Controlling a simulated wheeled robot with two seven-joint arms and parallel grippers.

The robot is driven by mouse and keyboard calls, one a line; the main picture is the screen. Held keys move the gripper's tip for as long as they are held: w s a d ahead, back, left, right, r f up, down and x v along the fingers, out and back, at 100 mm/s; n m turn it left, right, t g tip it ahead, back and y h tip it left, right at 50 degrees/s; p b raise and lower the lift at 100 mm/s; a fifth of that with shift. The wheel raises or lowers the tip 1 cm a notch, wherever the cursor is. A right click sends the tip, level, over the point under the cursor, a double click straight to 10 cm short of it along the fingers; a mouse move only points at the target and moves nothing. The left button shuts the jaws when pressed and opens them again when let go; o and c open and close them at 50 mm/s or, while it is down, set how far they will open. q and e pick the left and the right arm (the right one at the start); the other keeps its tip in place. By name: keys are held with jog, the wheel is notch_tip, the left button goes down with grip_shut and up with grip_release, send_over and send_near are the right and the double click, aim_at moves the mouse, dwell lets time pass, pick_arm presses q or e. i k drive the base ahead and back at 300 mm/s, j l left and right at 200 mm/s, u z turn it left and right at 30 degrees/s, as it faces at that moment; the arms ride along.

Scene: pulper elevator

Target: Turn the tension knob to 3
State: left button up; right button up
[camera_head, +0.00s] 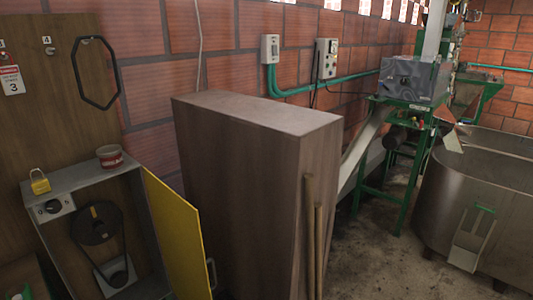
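The likely tension knob is a small dark dial on a white plate (53,207) at the upper left of an open grey metal housing (75,181). Its markings are too small to read, so I cannot tell its setting. Inside the housing, a dark pulley wheel (97,223) sits above a smaller motor pulley, with a belt around them. The yellow door (178,235) of the housing stands open to the right. Neither of my grippers is in view.
A yellow padlock (39,182) and a small red-brown tin (109,156) are on the housing's top. A tall wooden cabinet (235,190) stands right of the door, with wooden poles leaning on it. A metal tank (480,205) stands farther right.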

aim_at(54, 205)
jog(key=u, duration=1.65)
jog(key=l+z, duration=0.1)
jog(key=l, duration=0.3)
